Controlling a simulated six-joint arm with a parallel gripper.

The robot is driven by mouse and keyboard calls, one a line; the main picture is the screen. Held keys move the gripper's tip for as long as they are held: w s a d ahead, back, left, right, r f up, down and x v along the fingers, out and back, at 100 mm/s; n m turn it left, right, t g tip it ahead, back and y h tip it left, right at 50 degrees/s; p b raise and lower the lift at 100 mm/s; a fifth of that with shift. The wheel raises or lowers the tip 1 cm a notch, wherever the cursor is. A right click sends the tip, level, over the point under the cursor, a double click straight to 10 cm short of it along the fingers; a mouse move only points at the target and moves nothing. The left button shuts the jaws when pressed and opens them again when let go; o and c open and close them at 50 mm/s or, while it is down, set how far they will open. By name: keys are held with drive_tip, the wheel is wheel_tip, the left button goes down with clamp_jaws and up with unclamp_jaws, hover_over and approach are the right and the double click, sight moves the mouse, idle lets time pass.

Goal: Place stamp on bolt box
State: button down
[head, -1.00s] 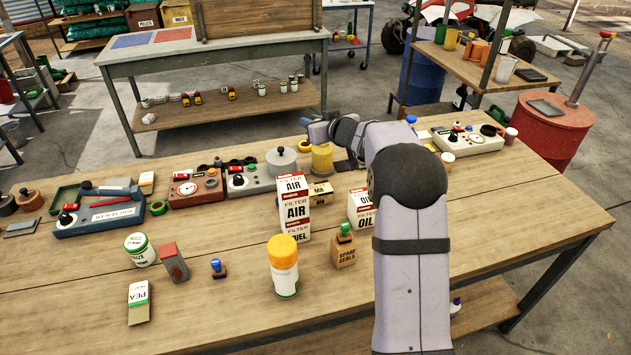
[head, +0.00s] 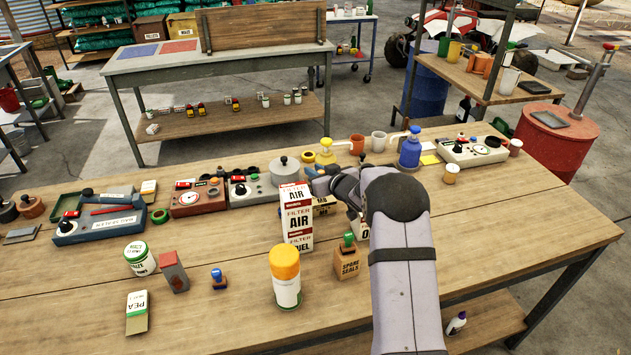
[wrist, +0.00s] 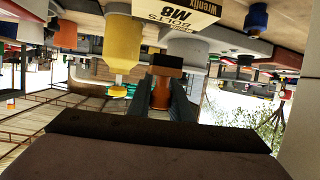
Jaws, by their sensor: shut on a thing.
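The stamp (wrist: 161,92) has an orange-brown handle and a dark block at its far end. My gripper (wrist: 161,88) is shut on its handle in the wrist view. The bolt box (head: 322,206) is a tan carton behind the tall air filter stack, which partly hides it. Its "Bolts M8" label shows upside down in the wrist view (wrist: 178,14). There the stamp is apart from the box. In the head view my gripper (head: 314,176) is beside the top of the stack, close above the bolt box; I cannot make out the stamp there.
The air and fuel filter stack (head: 297,222) stands just in front. An oil filter box is partly behind my arm. A yellow pump bottle (head: 325,153) and a grey pot (head: 284,171) are behind.

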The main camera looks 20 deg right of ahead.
drive_tip(key=shift+f, duration=1.85)
drive_tip(key=shift+f, duration=0.15)
drive_tip(key=c, duration=1.6)
unclamp_jaws()
drive_tip(key=shift+r, duration=0.25)
drive_tip(key=b+v, duration=0.2)
drive_tip(key=v, duration=1)
drive_tip(key=shift+f, duration=0.1)
